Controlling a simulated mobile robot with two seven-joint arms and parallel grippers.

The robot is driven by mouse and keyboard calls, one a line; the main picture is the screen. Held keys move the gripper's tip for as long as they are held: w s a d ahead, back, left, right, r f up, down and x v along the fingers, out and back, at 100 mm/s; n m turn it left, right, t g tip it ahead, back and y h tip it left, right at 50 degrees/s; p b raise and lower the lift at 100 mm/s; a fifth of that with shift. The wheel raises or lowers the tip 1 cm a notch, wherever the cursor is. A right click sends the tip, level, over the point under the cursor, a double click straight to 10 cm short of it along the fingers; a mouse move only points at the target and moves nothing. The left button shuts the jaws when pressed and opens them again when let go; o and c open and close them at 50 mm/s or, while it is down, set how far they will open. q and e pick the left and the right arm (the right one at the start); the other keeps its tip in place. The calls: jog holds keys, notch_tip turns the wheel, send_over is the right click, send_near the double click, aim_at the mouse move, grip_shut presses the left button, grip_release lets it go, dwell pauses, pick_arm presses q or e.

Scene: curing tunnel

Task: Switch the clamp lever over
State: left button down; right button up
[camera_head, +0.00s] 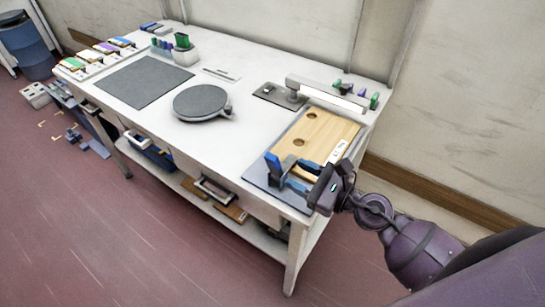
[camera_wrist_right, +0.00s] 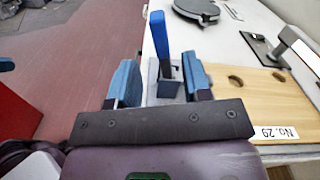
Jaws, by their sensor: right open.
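The clamp lever (camera_head: 273,166) is a blue handle standing nearly upright at the front left of the wooden board (camera_head: 322,136). In the wrist view the lever shows in the gap between the fingertips (camera_wrist_right: 160,76). I cannot tell whether they touch it. The lever's foot is partly hidden by the fingers in the head view. My left gripper is not in view.
The board has round holes and a "No. 29" label (camera_wrist_right: 280,132). Behind it is a grey fixture with a light bar (camera_head: 328,95). A round grey plate (camera_head: 201,102) and dark mat (camera_head: 144,81) lie left on the white table (camera_head: 215,140). The white surface between has free room.

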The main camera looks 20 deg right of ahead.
aim_at(278, 164)
jog(key=p+x, duration=0.1)
jog(key=x, duration=0.5)
jog(key=shift+w+a+r, duration=0.1)
jog(key=shift+w+a, duration=0.05)
jog(key=shift+w, duration=0.1)
jog(key=shift+w+a+p, duration=0.35)
jog(key=shift+w, duration=0.05)
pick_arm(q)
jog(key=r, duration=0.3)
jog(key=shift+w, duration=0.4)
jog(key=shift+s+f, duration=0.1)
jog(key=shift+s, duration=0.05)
pick_arm(e)
jog(key=shift+c, duration=0.4)
jog(key=c, duration=0.5)
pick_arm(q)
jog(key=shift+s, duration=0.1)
pick_arm(e)
grip_shut()
